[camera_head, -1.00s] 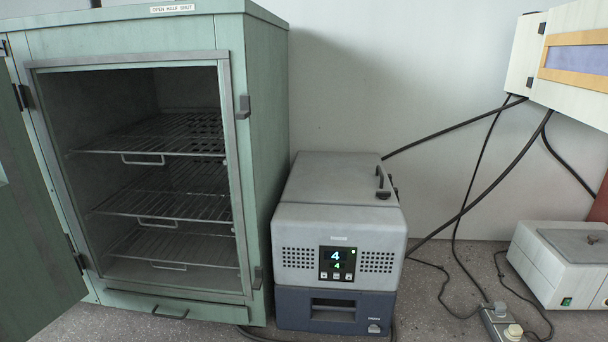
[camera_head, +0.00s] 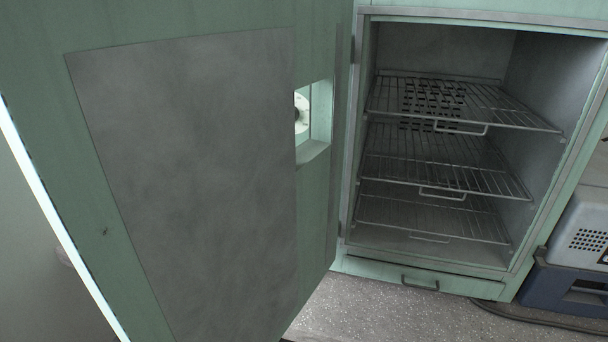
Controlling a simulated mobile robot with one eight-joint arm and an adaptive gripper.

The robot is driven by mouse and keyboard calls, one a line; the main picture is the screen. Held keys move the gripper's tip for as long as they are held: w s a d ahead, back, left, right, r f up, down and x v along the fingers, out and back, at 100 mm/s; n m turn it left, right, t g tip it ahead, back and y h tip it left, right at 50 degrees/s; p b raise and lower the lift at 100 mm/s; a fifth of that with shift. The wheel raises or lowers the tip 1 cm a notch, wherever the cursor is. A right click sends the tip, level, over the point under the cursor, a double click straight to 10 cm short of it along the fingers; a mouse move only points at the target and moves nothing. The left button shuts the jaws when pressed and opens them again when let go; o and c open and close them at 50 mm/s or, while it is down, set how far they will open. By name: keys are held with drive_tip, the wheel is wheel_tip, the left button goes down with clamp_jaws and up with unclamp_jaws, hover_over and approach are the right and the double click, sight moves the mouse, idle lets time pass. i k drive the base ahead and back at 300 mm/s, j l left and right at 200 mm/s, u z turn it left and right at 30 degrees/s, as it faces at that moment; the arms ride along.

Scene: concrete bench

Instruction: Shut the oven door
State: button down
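The green oven (camera_head: 358,130) stands at the right of the view with its front open. Its door (camera_head: 190,170) hangs wide open on the left-hand hinges and fills the left half. The inner face shows a large grey panel and a small square window opening. Something white and round shows through the window; I cannot tell what it is. Inside the oven are several wire racks (camera_head: 450,170) with small front handles. My gripper is not in view.
A grey and blue boxy device (camera_head: 580,250) stands right of the oven, partly cut off. A black cable lies on the speckled bench (camera_head: 380,315) near it. A small drawer handle (camera_head: 420,284) sits below the oven opening. The bench before the oven is clear.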

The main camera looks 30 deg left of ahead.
sight(155, 139)
drive_tip(key=k+j, duration=0.2)
drive_tip(key=j, duration=0.15)
drive_tip(key=k+j, duration=0.2)
drive_tip(key=j, duration=0.2)
drive_tip(key=k+j, duration=0.2)
drive_tip(key=j, duration=0.15)
drive_tip(key=k+j, duration=0.2)
drive_tip(key=j, duration=0.2)
drive_tip(key=k+j, duration=0.15)
drive_tip(key=j, duration=0.2)
drive_tip(key=k+j, duration=0.2)
drive_tip(key=j, duration=0.15)
drive_tip(key=k+j, duration=0.2)
drive_tip(key=j, duration=0.2)
drive_tip(key=i+j+z, duration=0.1)
drive_tip(key=j, duration=0.25)
